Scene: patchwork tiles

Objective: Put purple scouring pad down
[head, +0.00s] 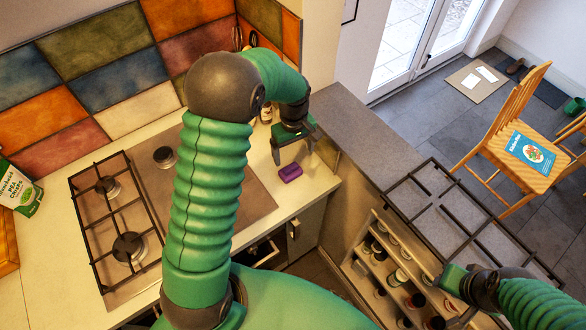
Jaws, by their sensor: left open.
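A small purple scouring pad (290,172) lies on the cream worktop (312,187), near its front edge and to the right of the hob. My left gripper (293,154) is above and just behind the pad, pointing down, with its fingers spread apart. No pad shows between the fingers. My right arm comes in at the lower right, and its gripper (450,283) is partly in view at the corner of the metal rack; whether its fingers are open is not clear.
A gas hob (118,225) with pan supports takes up the left worktop. A green bag (20,188) stands at far left. A metal rack (445,215) tops the right counter, with jars on shelves (385,270) below. A wooden chair (515,140) holds a blue book (530,150).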

